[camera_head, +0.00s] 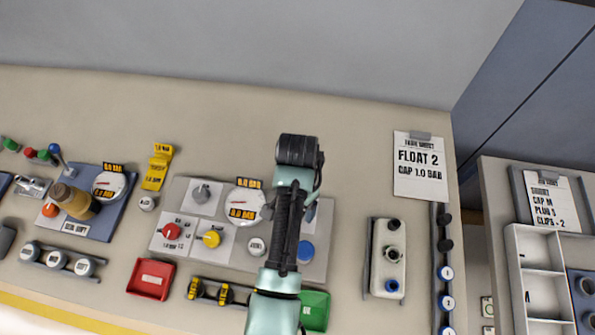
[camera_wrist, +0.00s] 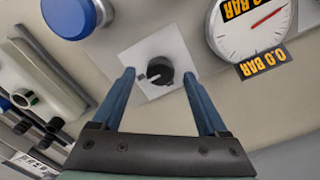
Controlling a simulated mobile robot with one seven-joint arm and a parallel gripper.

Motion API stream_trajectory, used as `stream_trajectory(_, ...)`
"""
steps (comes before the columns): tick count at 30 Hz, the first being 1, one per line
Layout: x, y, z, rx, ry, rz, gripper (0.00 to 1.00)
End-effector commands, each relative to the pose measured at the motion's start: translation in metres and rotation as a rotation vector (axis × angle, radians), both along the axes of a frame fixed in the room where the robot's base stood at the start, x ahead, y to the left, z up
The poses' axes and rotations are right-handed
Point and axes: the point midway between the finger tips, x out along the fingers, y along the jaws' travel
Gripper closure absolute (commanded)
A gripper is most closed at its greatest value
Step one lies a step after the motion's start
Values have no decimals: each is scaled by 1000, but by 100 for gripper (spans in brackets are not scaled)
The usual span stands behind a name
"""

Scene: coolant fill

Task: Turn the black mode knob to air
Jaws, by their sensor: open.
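The black mode knob (camera_wrist: 159,71) sits on a white square plate (camera_wrist: 140,57) on the panel, in the wrist view. A light pointer mark shows on its face, toward the left; I cannot read any setting label. My gripper (camera_wrist: 161,74) is open, with one blue finger on each side of the knob and visible gaps to it. How far the fingertips stand above the panel I cannot tell. In the head view my arm covers the knob and my fingers; only an edge of a white plate shows beside the arm.
A gauge (camera_wrist: 248,25) labelled 0.0 BAR is right of the knob in the wrist view, and a large blue button (camera_wrist: 75,14) is upper left. The head view shows a red knob (camera_head: 171,231), a yellow knob (camera_head: 212,239) and a grey knob (camera_head: 201,193) on the same panel.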

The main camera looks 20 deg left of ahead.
Motion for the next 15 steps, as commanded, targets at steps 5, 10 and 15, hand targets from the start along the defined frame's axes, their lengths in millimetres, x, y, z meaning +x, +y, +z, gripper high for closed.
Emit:
stream_trajectory(5, 0, 0, -14, 0, 0, 1, 24)
stream_trajectory(10, 0, 0, -16, 0, -1, 1, 24)
stream_trajectory(15, 0, 0, -16, 0, -1, 1, 29)
